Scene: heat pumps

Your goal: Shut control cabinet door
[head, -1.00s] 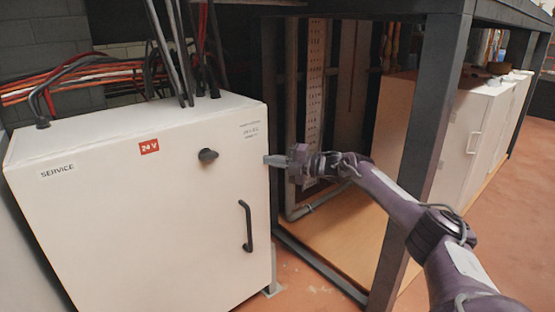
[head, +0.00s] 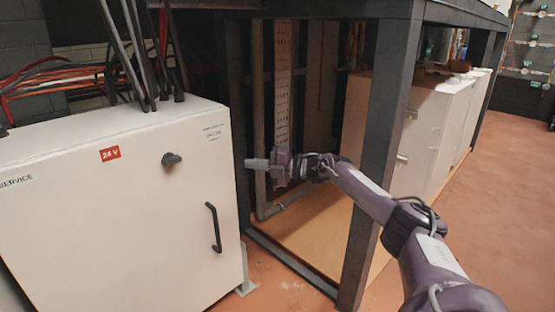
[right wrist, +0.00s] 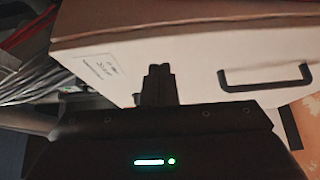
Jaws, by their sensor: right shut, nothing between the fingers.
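The white control cabinet (head: 110,220) stands at the left in the head view. Its front door carries a red 24 V label, a dark round knob (head: 171,159) and a black bar handle (head: 214,228). The door looks flush with the cabinet body; I cannot tell whether a small gap is left. My right gripper (head: 248,163) is shut and empty, just right of the cabinet's right edge at about knob height. In the right wrist view the shut fingers (right wrist: 158,75) point at the cabinet, near the printed text, with the handle (right wrist: 265,78) to the right. My left gripper is not in view.
A dark steel frame post (head: 380,150) stands just behind my right arm. Inside the frame are a wooden floor panel (head: 310,235) and a grey pipe (head: 275,207). Dark cables (head: 140,50) enter the cabinet's top. Open reddish floor (head: 470,220) lies to the right.

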